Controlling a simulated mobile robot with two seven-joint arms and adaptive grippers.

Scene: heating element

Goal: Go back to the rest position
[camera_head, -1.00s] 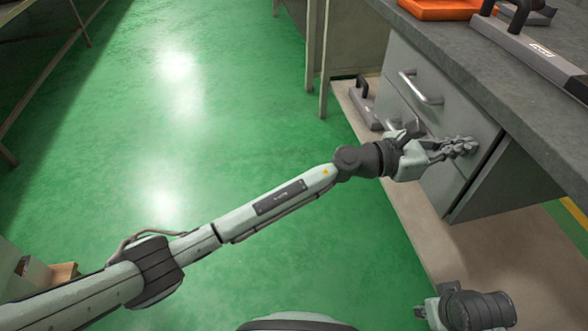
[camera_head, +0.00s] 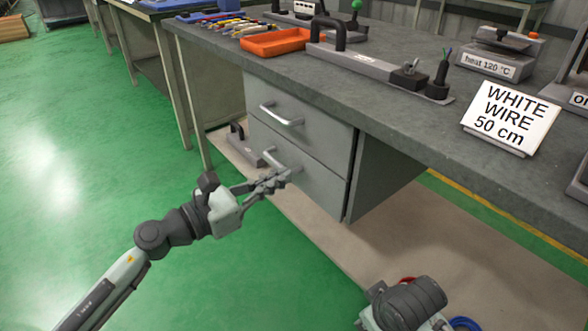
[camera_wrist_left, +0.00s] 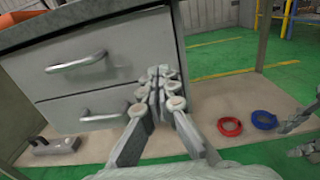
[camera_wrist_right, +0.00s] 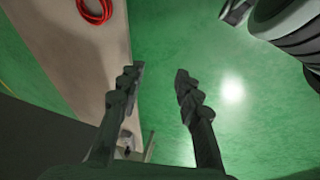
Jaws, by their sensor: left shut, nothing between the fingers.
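My left gripper (camera_head: 275,183) is shut and empty in the head view, in front of the lower drawer of the grey drawer unit (camera_head: 300,150). It appears apart from the drawer handle, though the gap is hard to judge. In the left wrist view its fingers (camera_wrist_left: 158,85) are together beside the unit's right edge. Both drawers look closed. My right gripper shows in the right wrist view (camera_wrist_right: 158,85) with its fingers apart and nothing between them, over the floor. In the head view only part of the right arm shows at the bottom; its fingers are hidden there.
The workbench (camera_head: 400,115) holds an orange tray (camera_head: 275,42), a long grey tool, a heater marked 120 °C (camera_head: 487,65) and a "WHITE WIRE 50 cm" sign (camera_head: 510,118). Red (camera_wrist_left: 230,126) and blue (camera_wrist_left: 264,120) wire coils lie beneath. Green floor at left is clear.

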